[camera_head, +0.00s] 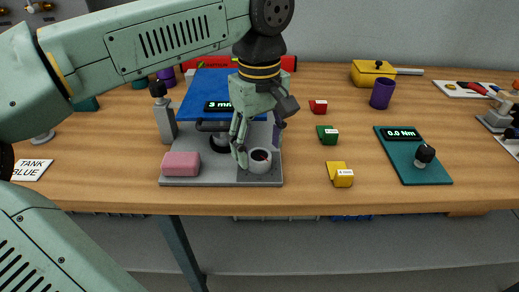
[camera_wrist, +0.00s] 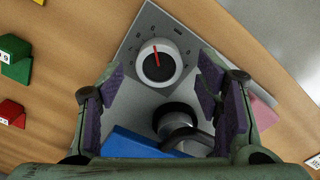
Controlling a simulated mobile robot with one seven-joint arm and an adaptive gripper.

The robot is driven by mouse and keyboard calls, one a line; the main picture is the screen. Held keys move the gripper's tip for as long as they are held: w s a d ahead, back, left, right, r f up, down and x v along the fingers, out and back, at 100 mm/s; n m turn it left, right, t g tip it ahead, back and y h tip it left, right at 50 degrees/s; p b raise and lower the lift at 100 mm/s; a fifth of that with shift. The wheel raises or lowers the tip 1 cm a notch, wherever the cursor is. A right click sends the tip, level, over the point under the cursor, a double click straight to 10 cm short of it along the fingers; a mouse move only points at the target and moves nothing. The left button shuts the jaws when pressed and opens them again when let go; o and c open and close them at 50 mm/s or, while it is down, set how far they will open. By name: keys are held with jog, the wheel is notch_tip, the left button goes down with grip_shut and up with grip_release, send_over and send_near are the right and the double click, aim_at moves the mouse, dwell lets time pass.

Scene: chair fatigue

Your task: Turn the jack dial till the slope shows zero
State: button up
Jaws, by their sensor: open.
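The jack dial (camera_head: 260,161) is a round light-grey knob with a dark top, on the front right of a grey base plate (camera_head: 215,180). In the wrist view the dial (camera_wrist: 157,66) has a red pointer line, with small marks around it on the plate. My gripper (camera_head: 254,140) is open just above the dial. In the wrist view its purple-padded fingers stand on either side of the dial, apart from it. A black display (camera_head: 217,106) on the blue tilted platform (camera_head: 205,88) reads "3 m…"; my gripper hides the rest.
A pink block (camera_head: 181,164) lies on the base plate's front left corner, with a grey post (camera_head: 164,115) behind it. Red, green and yellow (camera_head: 340,174) blocks lie to the right. A teal plate (camera_head: 412,160) with a black knob reads "0.0 Nm". Table between is clear.

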aim_at(260, 158)
jog(key=shift+f, duration=1.2)
jog(key=shift+c, duration=0.5)
jog(key=c, duration=1.1)
jog(key=shift+o, duration=0.2)
